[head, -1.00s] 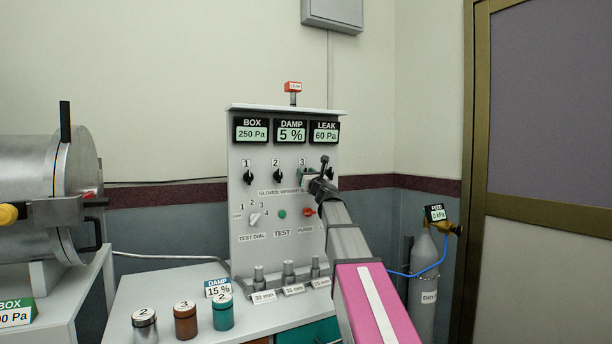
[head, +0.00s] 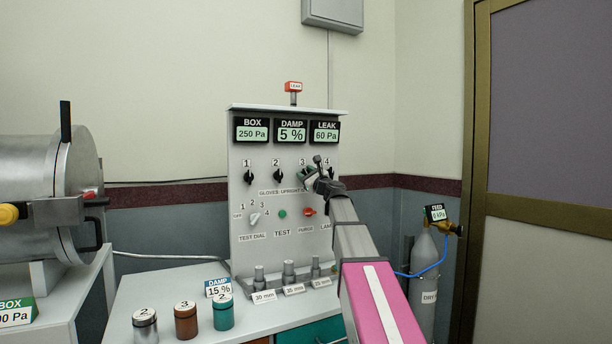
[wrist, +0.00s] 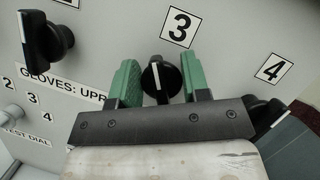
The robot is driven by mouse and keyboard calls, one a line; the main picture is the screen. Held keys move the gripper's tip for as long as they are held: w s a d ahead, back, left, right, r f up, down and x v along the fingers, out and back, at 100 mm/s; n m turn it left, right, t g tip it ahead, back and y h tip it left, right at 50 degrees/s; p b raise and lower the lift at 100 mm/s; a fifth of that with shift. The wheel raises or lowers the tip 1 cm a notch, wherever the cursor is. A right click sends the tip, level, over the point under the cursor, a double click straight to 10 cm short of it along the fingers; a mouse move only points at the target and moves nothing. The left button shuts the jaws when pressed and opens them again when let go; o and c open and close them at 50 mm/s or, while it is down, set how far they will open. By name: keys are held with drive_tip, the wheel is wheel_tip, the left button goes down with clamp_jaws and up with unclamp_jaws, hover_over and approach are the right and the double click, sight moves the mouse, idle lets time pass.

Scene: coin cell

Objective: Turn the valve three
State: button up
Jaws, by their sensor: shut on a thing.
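Valve three is a black knob (wrist: 160,78) with a white mark, below the "3" label (wrist: 179,26) in the wrist view. My gripper (wrist: 161,82) has green finger pads on both sides of this knob and is shut on it. The knob's white mark runs nearly straight up the wrist picture, while the panel labels there are tilted clockwise. In the head view my gripper (head: 308,174) is at the panel (head: 262,220) below the "3" label and mostly hides the knob.
Valve one (head: 248,176) and valve two (head: 277,176) are to the left, and valve four (wrist: 262,112) is close on the right. The test dial (head: 255,218), green test button (head: 282,213) and red purge knob (head: 309,211) sit below. Several jars stand on the bench.

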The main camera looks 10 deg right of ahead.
drive_tip(key=n+g+y, duration=0.1)
drive_tip(key=n, duration=0.3)
drive_tip(key=n+g, duration=0.2)
drive_tip(key=n, duration=0.2)
drive_tip(key=shift+a+f+y, duration=0.1)
drive_tip(key=shift+y, duration=0.3)
drive_tip(key=n+g, duration=0.1)
drive_tip(key=n, duration=0.2)
drive_tip(key=n+g, duration=0.1)
drive_tip(key=n, duration=0.1)
drive_tip(key=shift+s+f+n+h, duration=0.1)
drive_tip(key=shift+f+n+h, duration=0.05)
drive_tip(key=shift+n+h, duration=0.2)
drive_tip(key=shift+a+g, duration=0.1)
drive_tip(key=shift+g, duration=0.2)
drive_tip(key=o, duration=0.9)
